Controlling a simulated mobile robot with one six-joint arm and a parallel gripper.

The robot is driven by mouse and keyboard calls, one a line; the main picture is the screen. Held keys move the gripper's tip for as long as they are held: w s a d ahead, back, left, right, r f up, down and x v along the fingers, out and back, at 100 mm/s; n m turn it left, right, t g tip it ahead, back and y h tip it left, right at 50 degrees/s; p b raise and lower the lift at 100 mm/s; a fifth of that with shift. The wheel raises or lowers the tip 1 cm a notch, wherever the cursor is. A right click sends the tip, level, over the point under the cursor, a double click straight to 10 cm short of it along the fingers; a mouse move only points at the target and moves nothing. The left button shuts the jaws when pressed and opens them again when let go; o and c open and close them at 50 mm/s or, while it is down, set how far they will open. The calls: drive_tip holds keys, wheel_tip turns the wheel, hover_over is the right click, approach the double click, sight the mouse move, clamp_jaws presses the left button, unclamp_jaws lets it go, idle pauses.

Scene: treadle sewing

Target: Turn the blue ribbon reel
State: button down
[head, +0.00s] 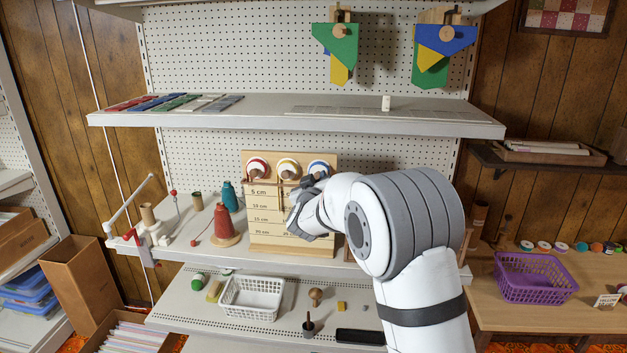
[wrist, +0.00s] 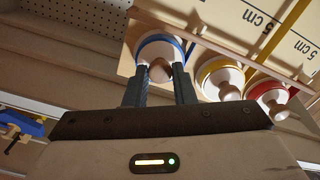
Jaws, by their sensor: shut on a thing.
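The blue ribbon reel (head: 319,165) is at the right of the row on top of a wooden measuring board (head: 262,217), which has marks in cm. In the wrist view the same reel (wrist: 156,43) shows a white face, a blue rim and a wooden knob (wrist: 160,71). My gripper (wrist: 158,76) is shut on this reel, with one dark finger on each side of the knob. In the head view my gripper (head: 312,183) is just below the reel, and my arm covers the board's right side.
A yellow reel (head: 288,168) and a red reel (head: 257,168) sit beside the blue one. A red cone spool (head: 223,225) and a teal spool (head: 230,197) stand left of the board. The upper shelf (head: 300,115) juts out above the reels.

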drive_tip(key=shift+f, duration=0.15)
drive_tip(key=c, duration=1.2)
unclamp_jaws()
drive_tip(key=shift+s, duration=0.1)
drive_tip(key=s+b, duration=0.2)
drive_tip(key=s, duration=0.5)
drive_tip(key=shift+s+a+b, duration=0.15)
drive_tip(key=shift+s+b, duration=0.2)
drive_tip(key=s+d+f+m+g, duration=0.1)
drive_tip(key=s+d+f+g, duration=0.2)
drive_tip(key=s, duration=1)
drive_tip(key=s+d+f+m+g, duration=0.2)
drive_tip(key=s+d+g, duration=0.4)
drive_tip(key=s+d, duration=0.5)
drive_tip(key=s+d+f+m+g, duration=0.1)
drive_tip(key=s+d+f+g, duration=0.3)
drive_tip(key=s, duration=1.1)
drive_tip(key=d+g, duration=0.1)
drive_tip(key=d, duration=0.2)
drive_tip(key=shift+s+d+f+m+g+y+b, duration=0.15)
drive_tip(key=shift+s+d+m+g+y+b, duration=0.15)
drive_tip(key=shift+d+m+b, duration=0.1)
